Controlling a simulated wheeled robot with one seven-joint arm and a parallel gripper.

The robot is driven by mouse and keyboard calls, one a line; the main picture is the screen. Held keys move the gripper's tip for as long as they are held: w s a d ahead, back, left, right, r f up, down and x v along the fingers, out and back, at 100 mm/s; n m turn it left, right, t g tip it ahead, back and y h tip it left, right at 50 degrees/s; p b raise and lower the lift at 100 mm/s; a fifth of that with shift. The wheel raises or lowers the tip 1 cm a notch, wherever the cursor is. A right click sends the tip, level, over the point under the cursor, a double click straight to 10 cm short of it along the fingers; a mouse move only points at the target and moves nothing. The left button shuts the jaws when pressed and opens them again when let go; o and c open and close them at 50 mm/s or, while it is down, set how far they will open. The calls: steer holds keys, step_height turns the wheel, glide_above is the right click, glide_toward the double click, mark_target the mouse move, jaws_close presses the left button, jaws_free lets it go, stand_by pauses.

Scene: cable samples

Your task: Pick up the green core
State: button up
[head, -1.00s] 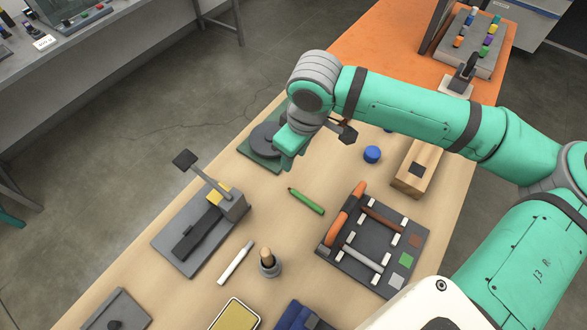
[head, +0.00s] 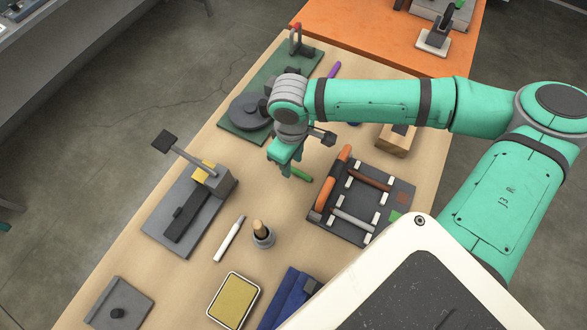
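The green core (head: 303,174) is a short green rod lying on the wooden table (head: 190,281). Its left part is hidden behind my gripper in the head view. My gripper (head: 287,172) points down at the core's left part, and I cannot tell whether it touches it. Its fingers are seen nearly edge-on, so their opening is not clear.
A dark rack (head: 376,187) with orange, brown and grey rods stands right of the core. A grey lever device (head: 185,218) is at left. A white pen (head: 230,239) and a small round holder (head: 263,238) lie nearer. A wooden block (head: 394,144) is at back right.

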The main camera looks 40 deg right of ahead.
steer(key=shift+f, duration=0.8)
steer(key=shift+w, duration=0.1)
steer(key=shift+c, duration=0.3)
jaws_close()
